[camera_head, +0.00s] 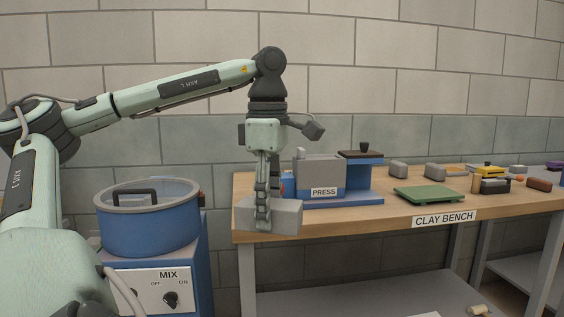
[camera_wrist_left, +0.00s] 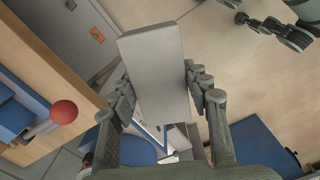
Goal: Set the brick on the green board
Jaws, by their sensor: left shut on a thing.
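My left gripper (camera_head: 262,222) is shut on a grey brick (camera_head: 285,216) and holds it at the front left corner of the clay bench, in front of the press. In the left wrist view the brick (camera_wrist_left: 155,70) lies between the two fingers of the gripper (camera_wrist_left: 166,95). The green board (camera_head: 428,196) lies flat on the bench to the right of the press, and its top looks bare. The brick is apart from the board.
The blue and grey press (camera_head: 320,178) stands on the bench between brick and board. A blue mixer pot (camera_head: 148,225) stands left of the bench.

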